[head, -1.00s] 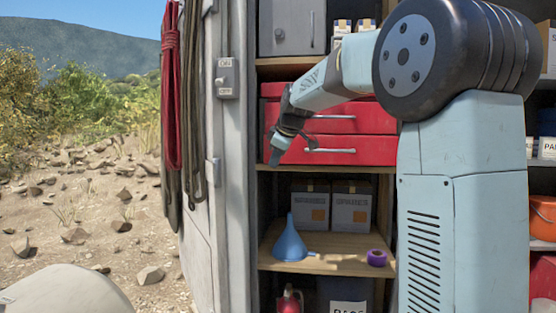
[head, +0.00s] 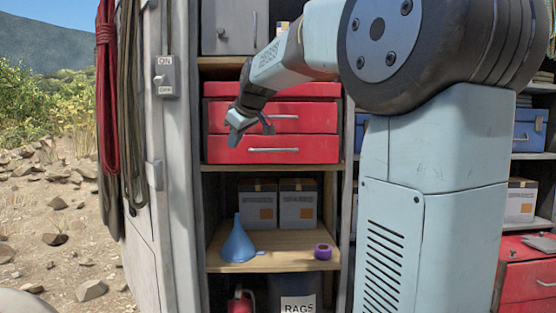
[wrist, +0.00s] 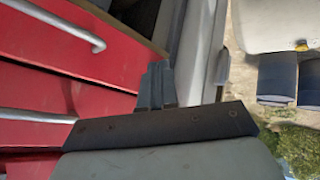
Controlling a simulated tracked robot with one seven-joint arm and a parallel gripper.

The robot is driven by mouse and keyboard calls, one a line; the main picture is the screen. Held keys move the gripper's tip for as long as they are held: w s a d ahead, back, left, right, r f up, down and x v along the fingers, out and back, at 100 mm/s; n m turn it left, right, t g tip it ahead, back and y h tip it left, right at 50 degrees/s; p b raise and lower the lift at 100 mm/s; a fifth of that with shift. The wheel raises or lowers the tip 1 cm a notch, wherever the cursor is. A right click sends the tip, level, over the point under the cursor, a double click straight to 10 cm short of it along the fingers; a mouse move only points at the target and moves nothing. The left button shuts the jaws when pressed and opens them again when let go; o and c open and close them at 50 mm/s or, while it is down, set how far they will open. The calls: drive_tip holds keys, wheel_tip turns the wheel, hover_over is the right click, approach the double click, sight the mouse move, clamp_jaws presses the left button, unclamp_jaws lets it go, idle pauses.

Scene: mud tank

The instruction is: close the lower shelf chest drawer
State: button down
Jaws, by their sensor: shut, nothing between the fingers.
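The red shelf chest (head: 272,90) stands on a shelf of the cabinet. Its lower drawer (head: 225,151) has a silver bar handle and sits below a matching upper drawer (head: 310,119). From the front, I cannot tell whether the lower drawer stands out. My gripper (head: 234,136) is shut and empty, pointing down in front of the left part of the drawers. In the wrist view, its fingers (wrist: 158,84) are together beside the end of the red fronts. The lower drawer (wrist: 42,48) also shows there, near the wooden shelf edge; no clear contact shows.
Below the chest are a blue funnel (head: 238,243), purple tape (head: 323,251) and two grey boxes (head: 298,205) on a wooden shelf. Ropes (head: 106,75) and a switch box (head: 165,77) are on the left cabinet side. Open ground lies farther left.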

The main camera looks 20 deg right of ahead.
drive_tip(key=d+f+m+t+h, duration=0.2)
drive_tip(key=d+f+m+t, duration=0.15)
drive_tip(key=m, duration=0.55)
drive_tip(key=m+t+h, duration=0.5)
drive_tip(key=m+h, duration=0.1)
drive_tip(key=m, duration=1.5)
approach(293, 160)
drive_tip(key=shift+g, duration=0.25)
drive_tip(key=x, duration=0.7)
drive_tip(key=shift+a+f, duration=0.1)
drive_tip(key=shift+a, duration=0.1)
drive_tip(key=shift+x, duration=1.5)
drive_tip(key=shift+r, duration=0.25)
drive_tip(key=shift+s+h, duration=0.15)
drive_tip(key=shift+h, duration=0.15)
